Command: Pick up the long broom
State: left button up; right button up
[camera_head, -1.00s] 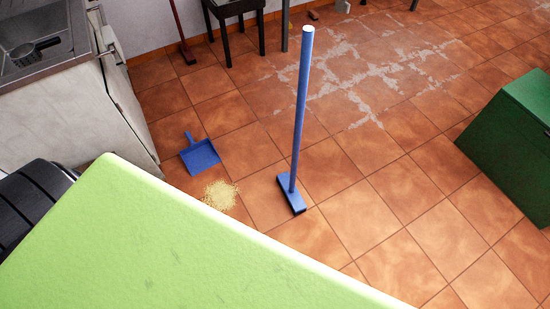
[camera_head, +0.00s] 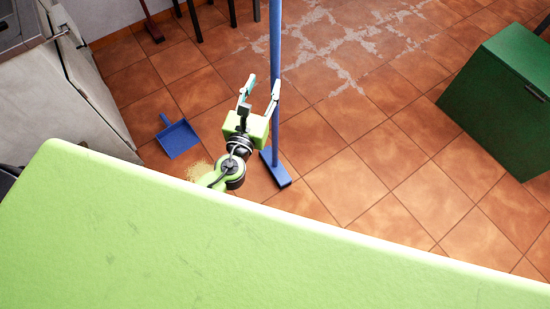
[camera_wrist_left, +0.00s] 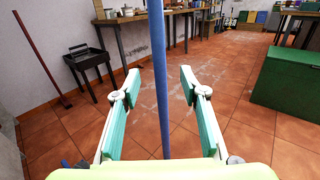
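The long blue broom (camera_head: 275,130) stands upright on the tiled floor, with its flat blue head down and the top of its handle cut off by the upper edge of the head view. My left gripper (camera_head: 263,84) is open beside the handle, and its right finger overlaps the handle in that view. In the left wrist view the handle (camera_wrist_left: 158,70) runs upright in the gap between the two spread fingers (camera_wrist_left: 160,82). I cannot tell whether it is between them in depth or just beyond. Neither finger visibly touches it. My right gripper is not in view.
A blue dustpan (camera_head: 178,138) lies on the floor, left of the broom, near a yellowish crumb pile (camera_head: 198,171). A green box (camera_head: 500,100) stands at right. A red-handled broom-like tool (camera_wrist_left: 42,60) leans at the wall near a dark grill (camera_wrist_left: 88,60).

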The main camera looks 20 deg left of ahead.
aim_at(274, 58)
pick_arm(q)
jog(key=w, duration=0.8)
jog(key=shift+a, duration=0.15)
jog(key=w, duration=0.5)
jog(key=shift+w+a+f, duration=0.2)
jog(key=shift+f, duration=0.1)
grip_shut()
jog(key=shift+r, duration=0.2)
